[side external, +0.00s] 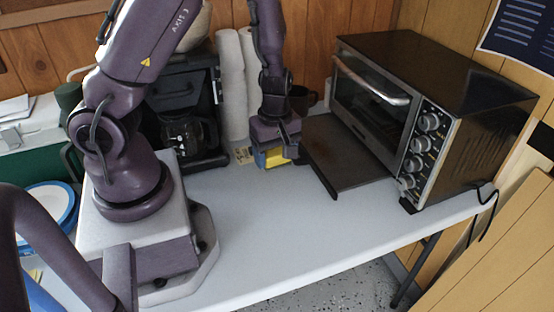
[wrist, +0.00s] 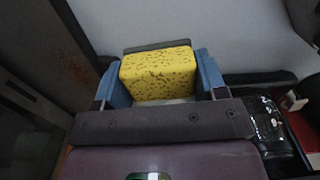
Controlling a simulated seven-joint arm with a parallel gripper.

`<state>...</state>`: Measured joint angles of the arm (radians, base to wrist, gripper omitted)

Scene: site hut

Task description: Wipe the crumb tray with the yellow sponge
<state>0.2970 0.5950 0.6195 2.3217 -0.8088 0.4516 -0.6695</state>
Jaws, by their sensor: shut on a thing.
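My gripper (side external: 272,160) is shut on the yellow sponge (side external: 277,157), just left of the crumb tray in the side view. In the wrist view the speckled sponge (wrist: 158,76) sits between the two blue fingers. The dark crumb tray (side external: 346,160) sticks out from the front of the toaster oven. In the wrist view the tray (wrist: 40,35) lies to the left of the sponge, with a patch of brown crumbs on it. The sponge is apart from the crumbs. I cannot tell whether its underside touches the table.
The black toaster oven (side external: 437,100) stands right of the tray. A coffee maker (side external: 180,95), white paper rolls (side external: 231,85) and a dark mug (side external: 302,98) stand at the back. Blue-rimmed plates (side external: 48,206) lie at the left. The white table (side external: 285,225) is clear in front.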

